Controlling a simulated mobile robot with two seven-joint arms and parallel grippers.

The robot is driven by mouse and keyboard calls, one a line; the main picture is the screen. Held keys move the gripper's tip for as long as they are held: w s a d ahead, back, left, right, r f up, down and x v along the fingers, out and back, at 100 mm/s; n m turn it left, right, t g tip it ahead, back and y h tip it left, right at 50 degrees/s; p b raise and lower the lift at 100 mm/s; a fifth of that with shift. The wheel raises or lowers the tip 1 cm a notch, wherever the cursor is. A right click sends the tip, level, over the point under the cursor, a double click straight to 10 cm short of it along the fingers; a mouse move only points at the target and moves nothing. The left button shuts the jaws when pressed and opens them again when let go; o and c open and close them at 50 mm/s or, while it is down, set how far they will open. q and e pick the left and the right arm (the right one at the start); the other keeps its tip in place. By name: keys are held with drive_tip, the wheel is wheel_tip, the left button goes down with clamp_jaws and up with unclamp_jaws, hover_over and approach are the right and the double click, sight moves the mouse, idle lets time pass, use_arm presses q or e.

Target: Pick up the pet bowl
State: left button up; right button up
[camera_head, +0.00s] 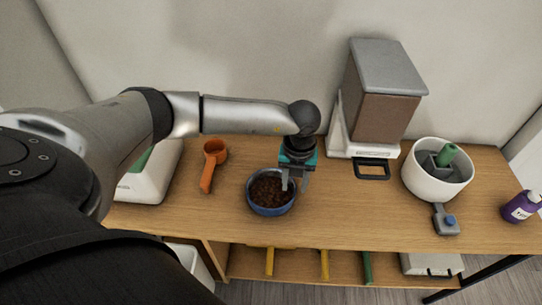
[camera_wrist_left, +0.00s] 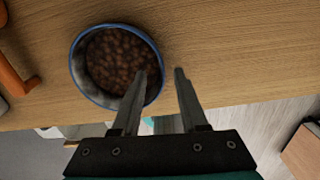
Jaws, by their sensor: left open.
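The pet bowl (camera_head: 270,211) is round and blue-rimmed, full of brown kibble, and stands upright on the wooden table near its front edge. In the left wrist view the bowl (camera_wrist_left: 92,89) lies at upper left. My left gripper (camera_head: 294,187) is open at the bowl's right side. In the left wrist view the gripper (camera_wrist_left: 161,72) has one finger over the inside of the bowl and the other outside the rim, with the rim between them. I cannot tell how deep the fingers reach. My right gripper is not in view.
An orange scoop (camera_head: 209,163) lies left of the bowl. A food dispenser (camera_head: 382,100) stands behind right, with a white round container (camera_head: 436,182) and a purple bottle (camera_head: 521,207) farther right. A white-and-green device (camera_head: 152,176) is at left. A shelf (camera_head: 300,264) runs below.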

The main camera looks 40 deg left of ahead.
sight(294, 191)
use_arm(q)
wheel_tip(294, 191, down, 4)
drive_tip(key=shift+r+b, duration=0.1)
drive_tip(key=shift+b, duration=0.3)
clamp_jaws()
idle(1.2)
